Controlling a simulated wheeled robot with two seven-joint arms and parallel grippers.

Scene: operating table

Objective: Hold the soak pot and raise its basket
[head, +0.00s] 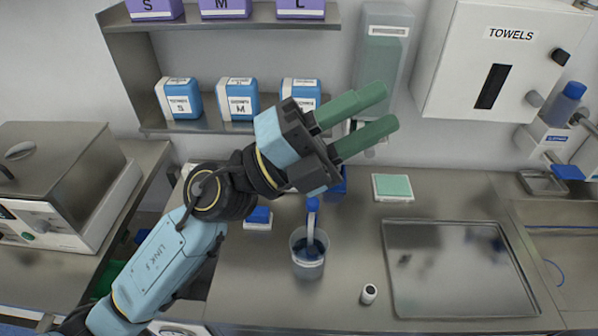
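The soak pot (297,262) is a small, pale, see-through cup with dark blue inside, upright on the steel counter. The basket's handle (312,222), pale with a blue top, stands up out of the pot; the rest of the basket is hidden inside. My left gripper (390,107) has two green fingers, parallel and clearly apart, with nothing between them. It is raised above and to the upper right of the pot, pointing right, and touches neither pot nor handle. My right gripper is not in view.
An empty steel tray (455,303) lies right of the pot. A small white cylinder (369,294) stands between them. A green pad in a white dish (392,187) is behind. A blue-and-white item (258,218) sits left of the pot. Shelves (225,126) hold glove boxes.

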